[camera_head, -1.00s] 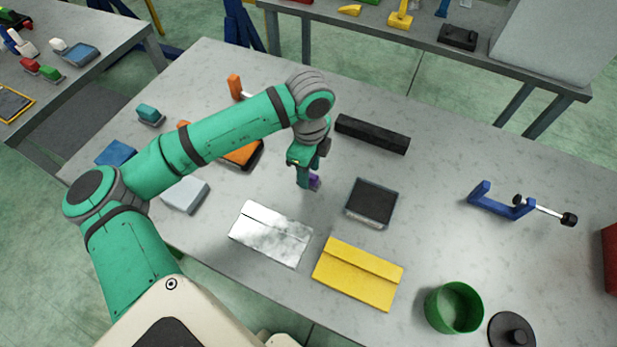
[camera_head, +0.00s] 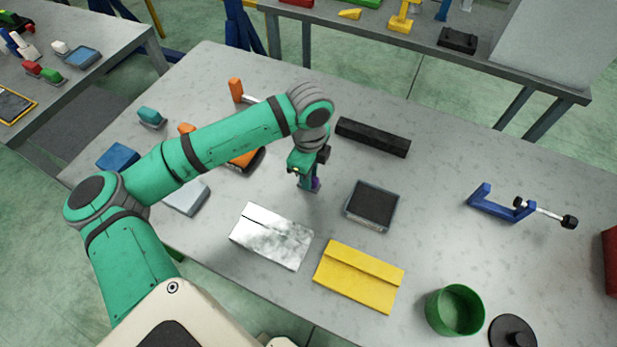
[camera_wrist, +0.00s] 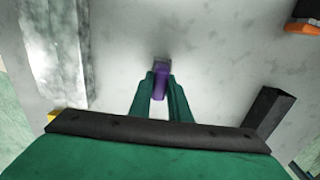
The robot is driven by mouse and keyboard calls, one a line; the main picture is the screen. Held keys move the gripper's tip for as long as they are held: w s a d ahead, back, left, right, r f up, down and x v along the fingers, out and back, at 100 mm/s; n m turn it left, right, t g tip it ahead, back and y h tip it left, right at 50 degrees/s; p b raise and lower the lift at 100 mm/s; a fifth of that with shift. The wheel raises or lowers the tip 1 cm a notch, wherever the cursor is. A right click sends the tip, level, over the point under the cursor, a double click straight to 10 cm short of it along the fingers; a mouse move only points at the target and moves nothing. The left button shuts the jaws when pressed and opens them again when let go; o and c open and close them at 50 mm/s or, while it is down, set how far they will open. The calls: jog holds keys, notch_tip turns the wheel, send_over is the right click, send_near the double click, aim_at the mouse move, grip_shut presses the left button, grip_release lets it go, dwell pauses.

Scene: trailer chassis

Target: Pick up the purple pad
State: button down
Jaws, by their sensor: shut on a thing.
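The purple pad (camera_head: 316,184) is mostly hidden behind my gripper in the head view. In the wrist view the purple pad (camera_wrist: 160,82) sits between the two green fingertips, with a grey part at its far end. My gripper (camera_head: 309,188) points down at the middle of the grey table and is shut on the pad. The fingers also show in the wrist view (camera_wrist: 160,95). I cannot tell whether the pad is touching the table or just above it.
Near my gripper lie a silver box (camera_head: 271,237), a yellow box (camera_head: 358,276), a dark-topped tray (camera_head: 347,212) and a long black block (camera_head: 373,137). A green cup (camera_head: 455,310) and a blue clamp (camera_head: 500,204) are to the right. The table between tray and clamp is clear.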

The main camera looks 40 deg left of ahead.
notch_tip(320, 180, up, 3)
jog(key=shift+r, duration=0.1)
jog(key=s+d+r, duration=0.6)
jog(key=s+r, duration=0.3)
jog(key=s, duration=0.3)
jog(key=shift+s+d+r, duration=0.2)
jog(key=shift+s+r, duration=0.05)
jog(key=shift+r, duration=0.05)
dwell(2.1)
